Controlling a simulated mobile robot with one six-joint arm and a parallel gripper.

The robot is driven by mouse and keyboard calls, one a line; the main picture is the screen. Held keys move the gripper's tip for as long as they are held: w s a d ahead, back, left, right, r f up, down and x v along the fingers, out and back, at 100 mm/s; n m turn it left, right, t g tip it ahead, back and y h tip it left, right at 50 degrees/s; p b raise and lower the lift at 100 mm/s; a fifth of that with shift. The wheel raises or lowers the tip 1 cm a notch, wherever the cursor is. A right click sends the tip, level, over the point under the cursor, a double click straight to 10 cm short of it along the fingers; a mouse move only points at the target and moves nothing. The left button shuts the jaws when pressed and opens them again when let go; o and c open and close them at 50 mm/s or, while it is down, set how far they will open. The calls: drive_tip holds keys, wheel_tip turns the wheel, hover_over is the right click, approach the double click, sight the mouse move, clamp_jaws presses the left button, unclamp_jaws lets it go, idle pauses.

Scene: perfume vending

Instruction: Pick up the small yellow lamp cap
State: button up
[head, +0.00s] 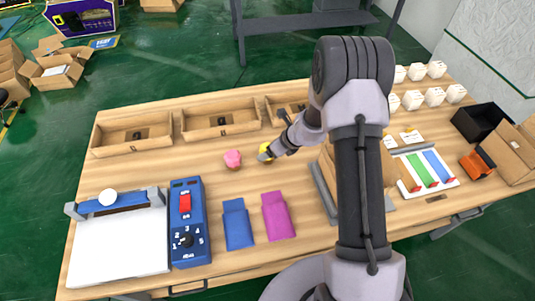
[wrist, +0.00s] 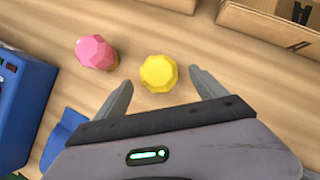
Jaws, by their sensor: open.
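The small yellow lamp cap (wrist: 158,73) is a faceted yellow piece on the wooden table, seen from above in the wrist view. My gripper (wrist: 160,93) is open, with one finger to the left of the cap and one to the right, both apart from it. The cap lies around the line between the fingertips, slightly beyond them. In the head view the yellow cap (head: 267,147) is partly hidden by my gripper (head: 266,156), which is at the middle of the table.
A pink faceted cap (wrist: 96,53) stands just left of the yellow one; it also shows in the head view (head: 232,159). Open wooden trays (head: 207,133) line the table's back. A blue control box (head: 187,245) and blue (head: 237,229) and purple (head: 278,222) pouches lie in front.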

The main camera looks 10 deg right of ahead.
drive_tip(key=x, duration=0.3)
drive_tip(key=shift+w+a+f, duration=0.15)
drive_tip(key=shift+w+f, duration=0.05)
drive_tip(key=shift+w, duration=0.1)
drive_tip(key=shift+r, duration=0.1)
drive_tip(key=shift+c, duration=0.2)
drive_tip(key=c, duration=1.5)
